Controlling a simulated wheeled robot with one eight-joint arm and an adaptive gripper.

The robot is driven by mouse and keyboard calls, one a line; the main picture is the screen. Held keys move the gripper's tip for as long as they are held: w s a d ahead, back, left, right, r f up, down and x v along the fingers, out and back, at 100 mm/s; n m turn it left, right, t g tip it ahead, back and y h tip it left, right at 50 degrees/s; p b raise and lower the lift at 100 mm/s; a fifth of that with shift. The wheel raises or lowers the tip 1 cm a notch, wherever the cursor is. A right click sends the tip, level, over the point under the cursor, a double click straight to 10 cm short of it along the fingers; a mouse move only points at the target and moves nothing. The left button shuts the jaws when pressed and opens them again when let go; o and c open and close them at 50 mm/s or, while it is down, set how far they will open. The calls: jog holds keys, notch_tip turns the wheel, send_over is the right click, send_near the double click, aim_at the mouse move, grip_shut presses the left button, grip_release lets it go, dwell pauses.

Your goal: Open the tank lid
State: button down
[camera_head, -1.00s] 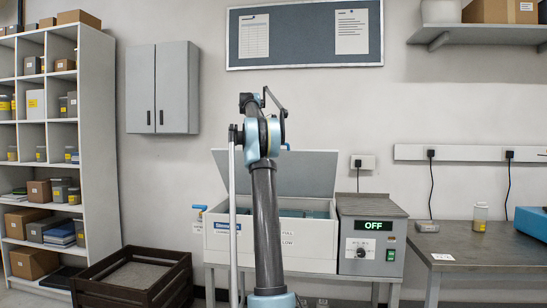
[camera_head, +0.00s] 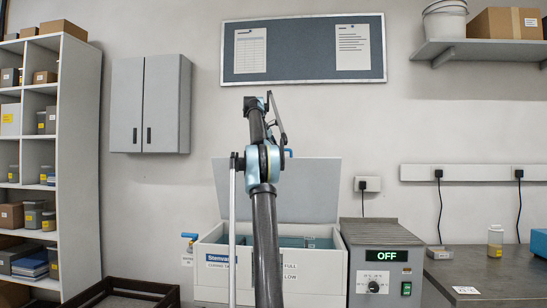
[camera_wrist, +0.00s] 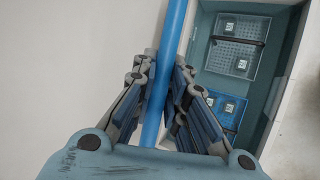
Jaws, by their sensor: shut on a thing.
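The tank (camera_head: 211,281) is a white box with a blue label, standing behind my arm in the head view. Its grey lid (camera_head: 318,188) is raised and stands nearly upright at the back of the tank. In the wrist view my gripper (camera_wrist: 161,72) is shut on a blue bar-shaped handle (camera_wrist: 173,28) running between its fingers. The open tank interior (camera_wrist: 197,78) shows to the right, with a wire basket (camera_wrist: 232,57) and blue racks inside. In the head view my arm hides the fingers and part of the lid and tank.
A grey control box (camera_head: 382,270) reading OFF stands right of the tank. A side bench (camera_head: 480,272) holds a small bottle (camera_head: 495,240). A dark crate (camera_head: 125,288) is at lower left. A shelf unit (camera_head: 80,160) and wall cabinet (camera_head: 150,103) stand behind.

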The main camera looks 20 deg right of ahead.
jog(key=shift+w+a+r, duration=0.1)
jog(key=shift+w, duration=0.1)
jog(key=c, duration=1.7)
grip_release()
jog(key=shift+a, duration=0.1)
jog(key=shift+o, duration=0.6)
jog(key=s+a+r, duration=0.1)
jog(key=s+a, duration=0.2)
jog(key=a, duration=0.3)
jog(key=s+a+r, duration=0.2)
jog(key=s+a, duration=0.2)
jog(key=a, duration=0.3)
jog(key=shift+a+r, duration=0.15)
jog(key=shift+r, duration=0.15)
